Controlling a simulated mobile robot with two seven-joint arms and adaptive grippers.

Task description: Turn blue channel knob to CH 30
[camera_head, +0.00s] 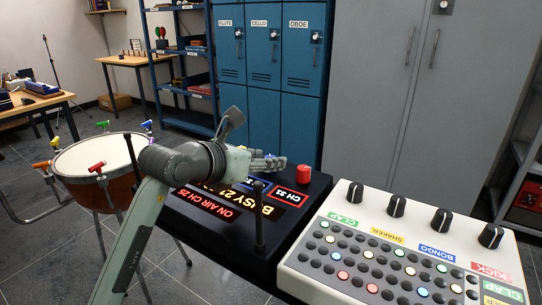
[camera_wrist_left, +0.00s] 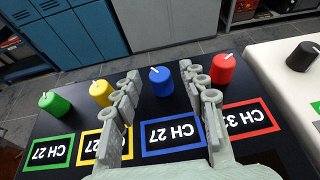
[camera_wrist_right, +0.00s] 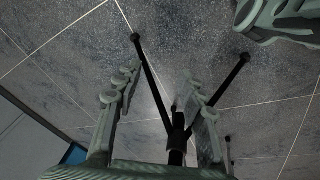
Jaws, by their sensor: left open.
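The blue channel knob (camera_wrist_left: 160,82) stands on a black panel (camera_wrist_left: 60,118), its white pointer mark showing on top. Its blue-framed display (camera_wrist_left: 172,134) reads CH 27, upside down in the left wrist view. My left gripper (camera_wrist_left: 162,80) is open, with one finger on each side of the blue knob and gaps visible between. In the head view my left gripper (camera_head: 268,162) is over the panel's far edge and hides the blue knob. My right gripper (camera_wrist_right: 160,90) is open and empty, seen only in the right wrist view.
A green knob (camera_wrist_left: 54,104), a yellow knob (camera_wrist_left: 102,93) and a red knob (camera_wrist_left: 223,68) flank the blue one, close to my fingers. A white drum machine (camera_head: 400,245) is beside the panel. A dark tripod stand (camera_wrist_right: 177,130) is near my right fingers.

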